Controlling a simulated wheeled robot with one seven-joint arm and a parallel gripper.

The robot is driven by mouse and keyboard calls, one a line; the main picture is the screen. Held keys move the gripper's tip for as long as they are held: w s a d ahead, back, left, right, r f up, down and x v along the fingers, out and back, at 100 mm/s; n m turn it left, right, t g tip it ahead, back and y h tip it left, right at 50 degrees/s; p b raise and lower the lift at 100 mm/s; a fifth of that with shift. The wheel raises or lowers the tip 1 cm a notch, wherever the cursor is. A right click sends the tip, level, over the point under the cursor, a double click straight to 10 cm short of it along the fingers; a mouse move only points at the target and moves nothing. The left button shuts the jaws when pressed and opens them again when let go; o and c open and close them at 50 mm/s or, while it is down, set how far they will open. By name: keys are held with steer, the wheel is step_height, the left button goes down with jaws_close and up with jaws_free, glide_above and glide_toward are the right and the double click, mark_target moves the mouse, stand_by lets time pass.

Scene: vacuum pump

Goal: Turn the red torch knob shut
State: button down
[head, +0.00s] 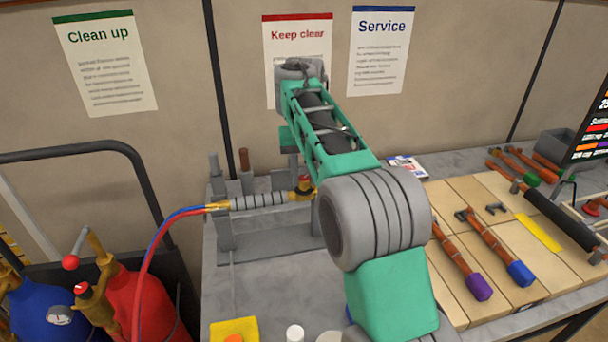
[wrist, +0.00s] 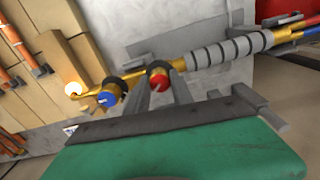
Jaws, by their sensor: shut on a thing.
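The torch has a grey ribbed handle (head: 258,201) and brass ends, and lies level in a grey stand (head: 224,226). In the wrist view its handle (wrist: 230,50) runs to the upper right. The red torch knob (wrist: 158,82) sits on a brass collar, with a blue knob (wrist: 108,97) beside it towards the tip. My gripper (wrist: 168,85) is at the red knob, its grey fingers closed on it. In the head view the red knob (head: 305,180) shows small beside my arm, which hides the torch tip. A bright pale glow (wrist: 73,89) shows at the tip.
Red and blue hoses (head: 170,222) run from the torch to a red cylinder (head: 140,298) and a blue cylinder (head: 45,318) at left. Pale blocks (head: 455,200) with copper pipes lie at right. A yellow pad (head: 235,328) lies at the bench front.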

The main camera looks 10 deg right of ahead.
mark_target(304, 178)
steer(key=m, duration=0.4)
steer(key=shift+m, duration=1.9)
steer(key=c, duration=1.1)
jaws_free()
steer(key=shift+p, duration=0.3)
step_height(304, 178, up, 8)
steer(key=p, duration=0.7)
steer(key=shift+f, duration=0.1)
